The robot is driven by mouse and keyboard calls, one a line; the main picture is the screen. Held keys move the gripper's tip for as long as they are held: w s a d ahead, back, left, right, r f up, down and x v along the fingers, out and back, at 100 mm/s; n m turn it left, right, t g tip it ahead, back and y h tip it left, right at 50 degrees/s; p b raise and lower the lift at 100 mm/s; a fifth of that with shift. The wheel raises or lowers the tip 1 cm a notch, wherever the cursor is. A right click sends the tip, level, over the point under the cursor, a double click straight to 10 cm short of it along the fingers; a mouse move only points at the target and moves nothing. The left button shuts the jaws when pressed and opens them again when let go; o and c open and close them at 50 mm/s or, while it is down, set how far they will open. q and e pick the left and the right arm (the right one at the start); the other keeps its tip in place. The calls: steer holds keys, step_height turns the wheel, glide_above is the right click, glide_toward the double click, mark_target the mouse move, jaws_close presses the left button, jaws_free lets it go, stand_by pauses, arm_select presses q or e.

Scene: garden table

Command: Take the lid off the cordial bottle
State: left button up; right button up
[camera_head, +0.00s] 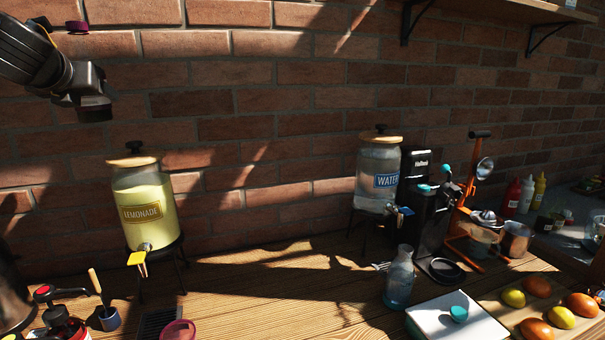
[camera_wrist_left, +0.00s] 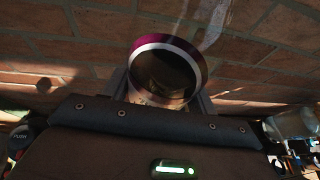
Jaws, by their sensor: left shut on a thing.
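A small purple lid (camera_head: 77,27) is high at the upper left in the head view, in front of the brick wall and well above the table. In the left wrist view the purple lid (camera_wrist_left: 183,44) shows as a ring with a pale rim and dark inside, between the two fingers. My left gripper (camera_wrist_left: 163,88) is shut on it; in the head view my left arm comes in at the upper left. A pink round thing (camera_head: 178,331) is cut by the bottom edge; I cannot tell whether it belongs to the cordial bottle. My right gripper is not in view.
The lemonade dispenser (camera_head: 146,200) stands on the left, the water dispenser (camera_head: 378,172) near the middle. A glass bottle (camera_head: 399,278), a white board (camera_head: 452,322) and a tray of fruit stand front right. The wooden table (camera_head: 285,290) is clear between the dispensers.

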arm_select(q)
steer(key=w+d+f+m+h+p, duration=0.1)
steer(key=d+f, duration=0.1)
steer(key=d, duration=0.5)
steer(key=d+f+m+h, duration=0.1)
steer(key=d+f, duration=0.2)
steer(key=d, duration=0.5)
steer(key=s+d+f+m+h+p, duration=0.1)
steer(key=s+d+f+h+p, duration=0.3)
steer(key=d+f, duration=0.85)
steer(key=s+a+f+y+p, duration=0.1)
steer(key=s+f+y+p, duration=0.1)
steer(key=s+f, duration=0.4)
steer(key=s+a+f+y, duration=0.1)
steer(key=s+a, duration=0.1)
steer(key=a, duration=0.5)
steer(key=shift+f+n+p, duration=0.3)
steer(key=shift+n+p, duration=0.1)
steer(key=shift+w, duration=0.1)
